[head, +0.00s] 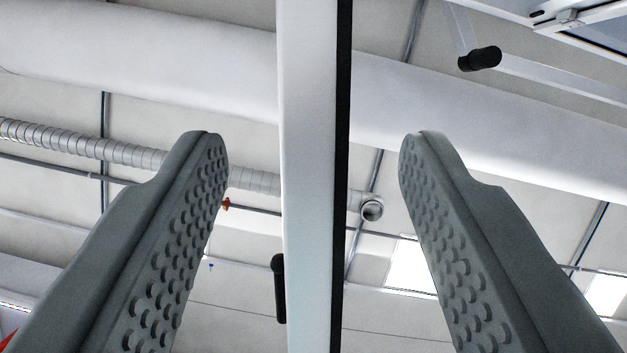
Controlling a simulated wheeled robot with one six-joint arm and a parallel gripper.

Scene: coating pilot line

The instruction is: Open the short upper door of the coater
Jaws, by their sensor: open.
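My gripper (315,140) is open, with one grey studded finger at the left and one at the right. Between the fingers in the picture runs a long white upright panel edge (308,180) with a black strip along its right side. It looks like a door or frame member seen edge-on. Neither finger touches it, and a gap shows on both sides. A small black handle (279,288) sticks out at its lower left. I cannot tell whether this is the short upper door. The rest of the coater's front is not in view.
At the upper right is a white-framed part (570,22), with a black knob or handle (480,58) below it. Behind are the ceiling, a large white duct (450,95), a ribbed pipe (120,150) and bright lights (410,268).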

